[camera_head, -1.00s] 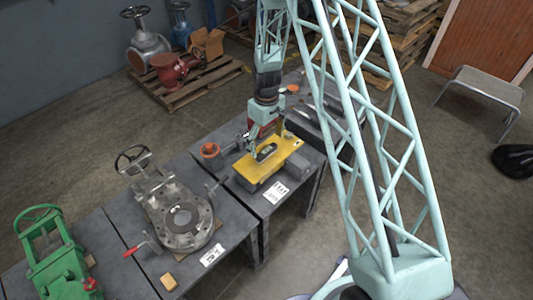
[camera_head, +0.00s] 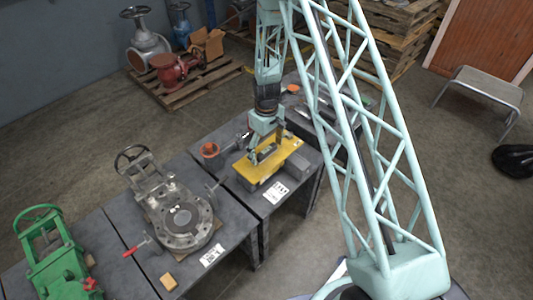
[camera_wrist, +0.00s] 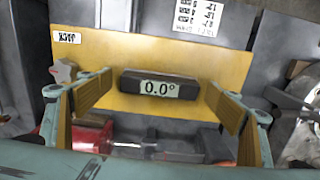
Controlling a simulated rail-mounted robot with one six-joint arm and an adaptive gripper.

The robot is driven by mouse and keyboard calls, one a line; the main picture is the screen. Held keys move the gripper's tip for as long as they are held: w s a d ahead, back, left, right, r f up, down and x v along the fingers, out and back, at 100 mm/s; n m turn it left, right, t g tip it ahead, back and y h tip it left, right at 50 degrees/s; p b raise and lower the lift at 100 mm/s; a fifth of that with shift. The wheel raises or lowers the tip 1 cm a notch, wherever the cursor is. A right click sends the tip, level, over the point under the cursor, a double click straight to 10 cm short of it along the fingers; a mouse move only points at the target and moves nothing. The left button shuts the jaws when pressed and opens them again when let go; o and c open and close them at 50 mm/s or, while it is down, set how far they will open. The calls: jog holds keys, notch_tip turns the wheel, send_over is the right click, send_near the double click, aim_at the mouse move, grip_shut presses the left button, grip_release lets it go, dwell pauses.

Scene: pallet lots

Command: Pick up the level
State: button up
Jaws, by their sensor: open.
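The level (camera_wrist: 160,85) is a small dark bar with a lit display reading 0.0°. It lies on a yellow plate (camera_wrist: 205,58) on the workbench. In the wrist view my gripper (camera_wrist: 165,105) is open, with one finger to the left of the level and one to the right, and gaps show on both sides. In the head view my gripper (camera_head: 266,152) is low over the yellow plate (camera_head: 248,181), and it mostly hides the level.
A grey valve body (camera_head: 182,218) and a green machine (camera_head: 55,262) stand on the benches to the left. White printed labels (camera_head: 276,192) lie near the bench edge. A red cylinder (camera_wrist: 90,135) shows below the plate.

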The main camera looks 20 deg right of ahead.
aim_at(266, 150)
jog(key=shift+c, duration=0.7)
jog(key=c, duration=1.1)
jog(key=shift+o, duration=0.2)
jog(key=shift+r, duration=0.2)
jog(key=shift+r, duration=1.55)
jog(key=s+r, duration=0.1)
jog(key=s, duration=1.5)
jog(key=shift+r, duration=0.3)
